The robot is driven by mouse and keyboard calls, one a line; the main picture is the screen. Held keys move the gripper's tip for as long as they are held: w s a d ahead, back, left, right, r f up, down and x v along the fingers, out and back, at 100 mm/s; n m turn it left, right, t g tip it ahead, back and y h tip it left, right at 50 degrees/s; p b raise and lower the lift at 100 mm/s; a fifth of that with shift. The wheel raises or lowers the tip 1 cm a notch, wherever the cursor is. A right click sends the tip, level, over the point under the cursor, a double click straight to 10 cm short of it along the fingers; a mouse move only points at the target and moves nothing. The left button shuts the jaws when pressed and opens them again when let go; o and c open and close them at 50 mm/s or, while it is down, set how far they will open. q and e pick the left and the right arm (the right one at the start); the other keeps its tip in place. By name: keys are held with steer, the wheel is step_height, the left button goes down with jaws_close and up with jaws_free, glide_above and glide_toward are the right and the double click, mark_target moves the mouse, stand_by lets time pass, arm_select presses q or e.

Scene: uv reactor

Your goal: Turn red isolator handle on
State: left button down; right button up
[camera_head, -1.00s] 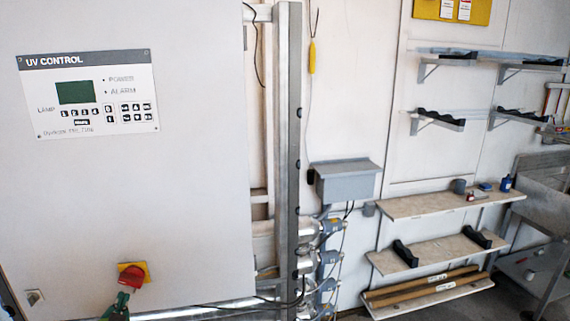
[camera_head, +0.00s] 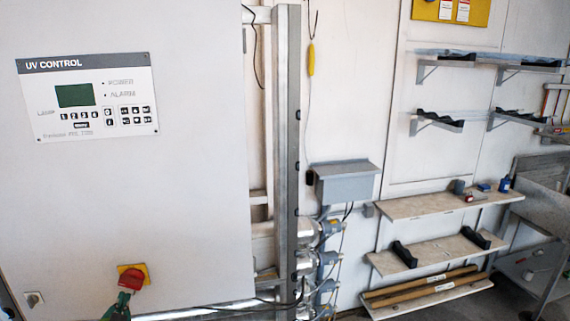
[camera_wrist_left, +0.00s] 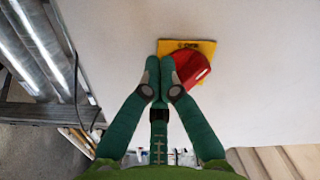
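The red isolator handle (camera_head: 131,280) sits on a yellow plate (camera_head: 143,270) low on the white UV control cabinet (camera_head: 190,190). My left gripper (camera_head: 123,298) reaches up from below, with its green fingertips at the lower left of the handle. In the left wrist view, its two fingers (camera_wrist_left: 159,72) are closed together, with almost no gap between the tips. There the red handle (camera_wrist_left: 190,68) lies just right of the tips, not between them. The tips overlap the yellow plate (camera_wrist_left: 205,46) edge; I cannot tell if they touch the handle. My right gripper is not in view.
The control panel (camera_head: 88,95) with a dark green screen is higher on the cabinet. A small keyed lock (camera_head: 34,299) is left of the handle. A metal post (camera_head: 288,150), pipes and a grey box (camera_head: 346,181) stand to the right. The cabinet face around the handle is clear.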

arm_select(q)
steer(key=shift+d+r, duration=0.15)
steer(key=shift+r, duration=0.05)
stand_by(0.3)
steer(key=shift+a+r+p, duration=0.2)
steer(key=shift+p, duration=0.3)
steer(key=shift+s+a+r+p, duration=0.1)
steer(key=shift+a+r+p, duration=0.35)
steer(key=shift+r+p, duration=0.55)
steer(key=shift+p, duration=0.35)
steer(key=shift+a, duration=0.15)
steer(key=shift+s+a+f, duration=0.1)
steer(key=shift+s+a, duration=0.05)
steer(key=shift+a, duration=0.1)
steer(key=p+v, duration=0.2)
steer(key=v, duration=0.4)
